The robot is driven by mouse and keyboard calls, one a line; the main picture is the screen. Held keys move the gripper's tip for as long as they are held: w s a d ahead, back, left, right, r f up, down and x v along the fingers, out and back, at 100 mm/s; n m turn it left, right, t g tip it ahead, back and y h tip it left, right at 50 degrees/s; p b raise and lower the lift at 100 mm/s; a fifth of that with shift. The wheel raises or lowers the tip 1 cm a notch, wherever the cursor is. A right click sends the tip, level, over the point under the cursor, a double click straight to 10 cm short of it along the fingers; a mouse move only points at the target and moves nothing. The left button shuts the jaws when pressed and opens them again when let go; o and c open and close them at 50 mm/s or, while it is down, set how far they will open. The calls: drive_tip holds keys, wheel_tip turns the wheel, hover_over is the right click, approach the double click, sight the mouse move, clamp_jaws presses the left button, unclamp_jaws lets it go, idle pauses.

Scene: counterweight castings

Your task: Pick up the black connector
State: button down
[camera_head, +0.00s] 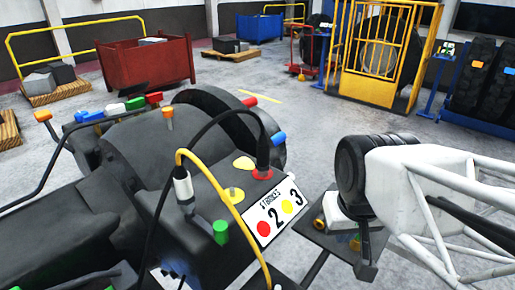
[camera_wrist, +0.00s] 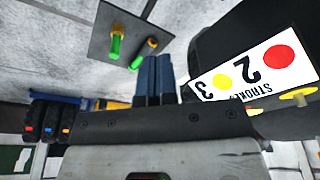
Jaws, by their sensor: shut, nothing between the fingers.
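A black connector (camera_head: 263,154) stands upright in a red collar on the machine's top, behind the number plate, with a black cable looping from its upper end. The wrist view does not show it. My gripper (camera_head: 365,268) hangs right of the number plate, beside a small dark tray and well apart from the connector. In the wrist view its dark blue fingers (camera_wrist: 153,78) are together with nothing between them. A second, grey connector (camera_head: 182,186) with a yellow hose is further left.
The number plate (camera_head: 276,209) is on the machine's front, near my gripper; it also shows in the wrist view (camera_wrist: 250,74). The dark tray (camera_head: 310,232) holds green and orange pieces. The yellow hose (camera_head: 218,190) and black cable cross the machine top.

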drive_tip(key=c, duration=1.8)
unclamp_jaws()
drive_tip(key=o, duration=1)
drive_tip(key=shift+o, duration=0.2)
drive_tip(key=shift+r, duration=0.1)
drive_tip(key=m+g, duration=0.2)
drive_tip(key=m, duration=1.5)
approach(262, 143)
drive_tip(key=f, duration=0.2)
drive_tip(key=d+f, duration=0.1)
drive_tip(key=f, duration=0.2)
drive_tip(key=shift+s+d+f, duration=0.1)
drive_tip(key=shift+s+f, duration=0.05)
drive_tip(key=shift+f, duration=0.05)
drive_tip(key=shift+w+a+r+m+g, duration=0.3)
drive_tip(key=shift+w+a+m, duration=0.15)
drive_tip(key=shift+m, duration=0.25)
drive_tip(key=shift+f, duration=0.15)
